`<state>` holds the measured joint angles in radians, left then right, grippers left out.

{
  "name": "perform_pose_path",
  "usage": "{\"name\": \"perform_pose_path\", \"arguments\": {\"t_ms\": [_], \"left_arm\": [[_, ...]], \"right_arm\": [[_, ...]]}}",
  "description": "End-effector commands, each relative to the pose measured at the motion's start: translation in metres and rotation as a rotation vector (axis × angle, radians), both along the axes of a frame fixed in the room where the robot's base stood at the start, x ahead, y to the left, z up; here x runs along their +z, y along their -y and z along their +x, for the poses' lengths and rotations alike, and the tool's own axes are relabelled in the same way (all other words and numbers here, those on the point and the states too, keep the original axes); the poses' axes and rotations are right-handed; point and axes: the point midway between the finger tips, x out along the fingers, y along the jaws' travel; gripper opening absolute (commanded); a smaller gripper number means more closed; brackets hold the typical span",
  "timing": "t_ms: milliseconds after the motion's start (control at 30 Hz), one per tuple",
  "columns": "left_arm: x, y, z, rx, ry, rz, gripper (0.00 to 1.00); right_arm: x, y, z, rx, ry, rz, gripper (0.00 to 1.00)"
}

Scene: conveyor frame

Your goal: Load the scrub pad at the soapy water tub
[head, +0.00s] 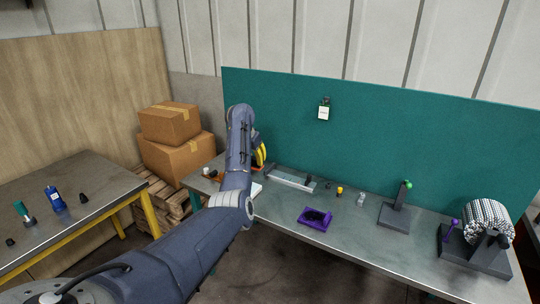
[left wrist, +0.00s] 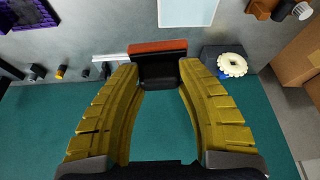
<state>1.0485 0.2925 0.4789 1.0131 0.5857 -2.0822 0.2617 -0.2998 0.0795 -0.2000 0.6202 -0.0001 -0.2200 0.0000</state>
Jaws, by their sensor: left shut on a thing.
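My left gripper (left wrist: 159,70) has yellow curved fingers, shut on a black block with an orange-red strip (left wrist: 158,47). This block looks like the scrub pad with its holder, and it is over the steel bench. In the head view my left gripper (head: 262,155) shows only in part, behind my own arm. A pale bluish-white rectangular thing (left wrist: 187,12), perhaps the soapy water tub, is beyond the block in the left wrist view. Part of it shows beside my arm in the head view (head: 257,189). I cannot see water in it. My right gripper is not in view.
A long pale tray (head: 290,179), a purple tray (head: 315,218), small bottles, a stand with a green knob (head: 396,206) and a large beaded roll (head: 488,222) are on the bench. A teal panel (head: 400,130) closes its back. A cream ring (left wrist: 232,65) is near the gripper.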

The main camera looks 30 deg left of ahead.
Motion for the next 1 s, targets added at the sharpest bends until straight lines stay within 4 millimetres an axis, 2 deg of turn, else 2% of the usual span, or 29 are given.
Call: {"name": "perform_pose_path", "arguments": {"t_ms": [33,100,200,267,433,667,1000], "left_arm": [[-0.011,-0.017,-0.004,0.008,-0.003,0.001,0.11],[-0.026,-0.037,-0.008,0.011,-0.003,0.0,0.11],[-0.046,-0.058,-0.01,0.0,-0.001,-0.001,0.11],[-0.055,-0.064,-0.009,-0.012,0.001,-0.001,0.11],[-0.066,-0.063,0.001,-0.052,0.006,-0.001,0.11],[-0.067,-0.064,0.007,-0.074,0.008,0.001,0.11],[-0.092,-0.064,0.006,-0.08,0.007,0.0,0.11]], "right_arm": [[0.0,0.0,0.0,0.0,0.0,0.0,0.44],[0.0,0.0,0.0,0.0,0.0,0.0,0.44],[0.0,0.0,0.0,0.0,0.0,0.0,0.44],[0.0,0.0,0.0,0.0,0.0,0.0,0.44],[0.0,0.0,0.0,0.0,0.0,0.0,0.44],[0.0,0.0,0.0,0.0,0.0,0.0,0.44],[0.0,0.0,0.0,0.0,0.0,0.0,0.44]]}}
